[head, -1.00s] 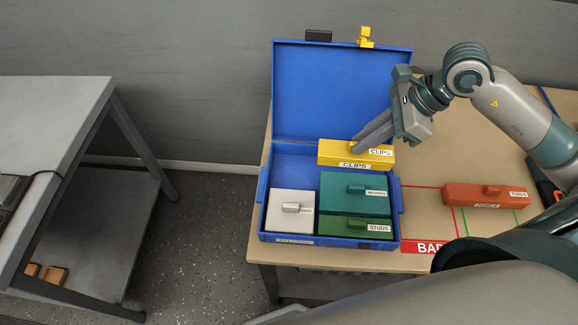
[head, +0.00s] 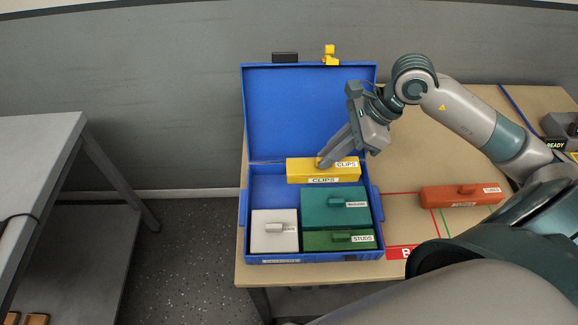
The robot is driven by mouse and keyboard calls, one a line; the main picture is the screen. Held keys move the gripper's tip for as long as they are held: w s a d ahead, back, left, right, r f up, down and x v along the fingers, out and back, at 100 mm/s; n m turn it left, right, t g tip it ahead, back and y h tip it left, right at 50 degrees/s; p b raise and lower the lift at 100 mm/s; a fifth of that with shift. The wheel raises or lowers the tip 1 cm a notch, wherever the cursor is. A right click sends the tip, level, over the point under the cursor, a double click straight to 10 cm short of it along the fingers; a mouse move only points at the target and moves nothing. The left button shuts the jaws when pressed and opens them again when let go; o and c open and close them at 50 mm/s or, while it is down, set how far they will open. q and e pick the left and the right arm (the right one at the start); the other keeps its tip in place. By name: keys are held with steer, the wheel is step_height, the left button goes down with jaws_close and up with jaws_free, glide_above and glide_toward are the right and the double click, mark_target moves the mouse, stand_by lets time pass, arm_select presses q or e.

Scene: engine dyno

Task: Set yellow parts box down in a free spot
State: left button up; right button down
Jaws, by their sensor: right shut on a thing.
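The yellow parts box (head: 300,171), labelled CLIPS, is at the back right of the open blue case (head: 246,215). My right gripper (head: 323,163) is shut on the handle on its top. Whether the box touches the case floor or hangs just above it I cannot tell. The back left of the case is bare blue. My left gripper is not in view.
In the case are a white box (head: 268,240), a teal box (head: 325,205) and a green STUDS box (head: 325,241). An orange-red box (head: 462,196) lies on the wooden table (head: 400,225), near red and green lines. The case's lid (head: 300,110) stands open behind.

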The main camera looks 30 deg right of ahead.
mark_target(289, 164)
steer(key=w+a+f+p, duration=0.3)
steer(key=w+a+f, duration=0.2)
steer(key=w+a, duration=0.1)
steer(key=shift+w+f+p, duration=0.3)
steer(key=shift+w+p, duration=0.05)
steer(key=shift+w, duration=0.4)
steer(key=shift+f, duration=0.1)
step_height(289, 164, down, 3)
steer(key=shift+r+p, duration=0.15)
steer(key=shift+p, duration=0.75)
steer(key=shift+f, duration=0.55)
